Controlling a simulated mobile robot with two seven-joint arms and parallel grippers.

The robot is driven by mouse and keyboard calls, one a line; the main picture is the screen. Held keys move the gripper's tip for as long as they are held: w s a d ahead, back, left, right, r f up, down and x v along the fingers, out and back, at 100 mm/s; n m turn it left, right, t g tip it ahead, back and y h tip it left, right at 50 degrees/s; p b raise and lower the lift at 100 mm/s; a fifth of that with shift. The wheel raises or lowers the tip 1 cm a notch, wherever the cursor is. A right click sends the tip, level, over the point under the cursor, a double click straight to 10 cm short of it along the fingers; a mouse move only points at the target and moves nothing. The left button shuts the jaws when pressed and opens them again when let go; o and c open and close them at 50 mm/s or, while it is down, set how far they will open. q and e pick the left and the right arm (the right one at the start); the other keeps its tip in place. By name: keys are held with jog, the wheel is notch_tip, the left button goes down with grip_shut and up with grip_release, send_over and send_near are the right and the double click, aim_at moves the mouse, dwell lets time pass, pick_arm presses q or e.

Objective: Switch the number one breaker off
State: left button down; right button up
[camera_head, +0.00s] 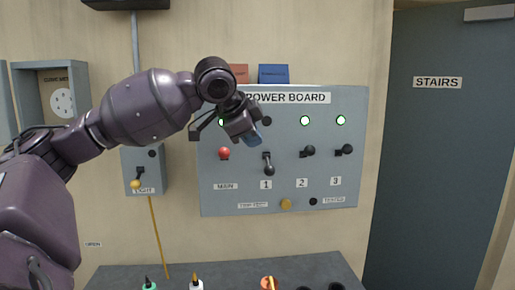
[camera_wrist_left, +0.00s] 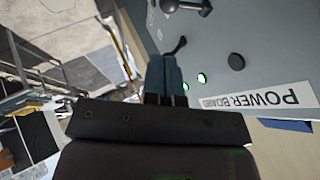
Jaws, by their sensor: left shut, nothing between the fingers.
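The number one breaker (camera_head: 268,164) is a dark lever with a round knob on the grey power board (camera_head: 228,180), above the label 1. Its lever points down, and the round lamp (camera_head: 267,121) above it is dark. It also shows dark in the left wrist view (camera_wrist_left: 236,61). My left gripper (camera_head: 256,139) is shut and empty, in front of the board, above and slightly left of the breaker's knob in the head view. It looks apart from the lever. My right gripper is not in view.
Breaker two (camera_head: 309,151) and breaker three (camera_head: 347,149) have levers pointing right, with green lamps lit above. A red knob (camera_head: 224,153) is over MAIN. A light switch box (camera_head: 143,170) is left of the board. A counter (camera_head: 225,275) with several small items runs below.

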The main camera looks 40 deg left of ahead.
pick_arm(q)
jog(key=s+d+r+b, duration=0.1)
jog(key=s+r, duration=0.2)
jog(key=s, duration=0.2)
jog(key=shift+r+b, duration=0.2)
jog(key=shift+b, duration=0.15)
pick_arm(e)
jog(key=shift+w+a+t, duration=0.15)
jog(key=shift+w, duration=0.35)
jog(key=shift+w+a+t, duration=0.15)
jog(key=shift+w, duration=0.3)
pick_arm(q)
jog(key=shift+d, duration=0.1)
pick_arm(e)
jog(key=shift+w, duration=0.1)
